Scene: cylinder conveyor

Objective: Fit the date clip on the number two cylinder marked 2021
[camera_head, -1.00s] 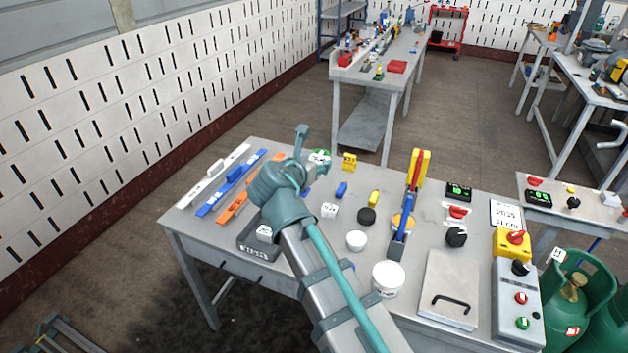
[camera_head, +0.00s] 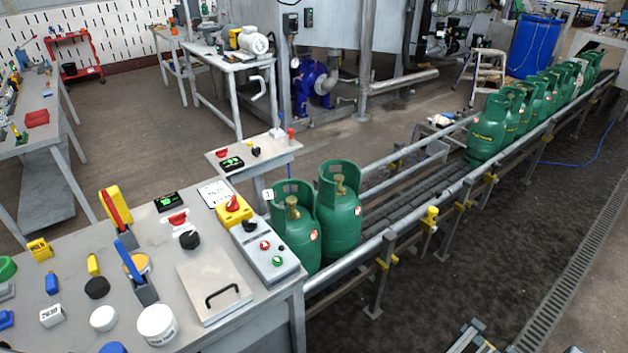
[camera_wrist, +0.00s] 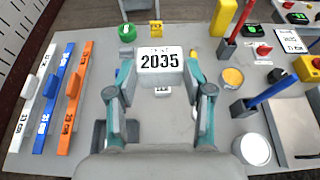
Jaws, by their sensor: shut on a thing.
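In the wrist view my gripper (camera_wrist: 160,78) is shut on a white clip (camera_wrist: 160,60) with 2035 in large black digits, held above the bench. The head view does not show my gripper or the held clip. Two green cylinders stand upright at the near end of the conveyor: a left one (camera_head: 289,238) and a right one (camera_head: 340,215). A small white tag (camera_head: 268,195) is at the left cylinder's upper left; its mark is too small to read surely. I cannot read a 2021 mark on either cylinder.
The bench (camera_head: 205,222) carries a lidded plate with a black handle (camera_head: 222,296), a control box (camera_head: 264,247), a white tub (camera_head: 157,324) and a paper sheet (camera_head: 214,193). Several more cylinders (camera_head: 487,130) stand farther along the conveyor. A rail (camera_head: 400,228) runs along its near side.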

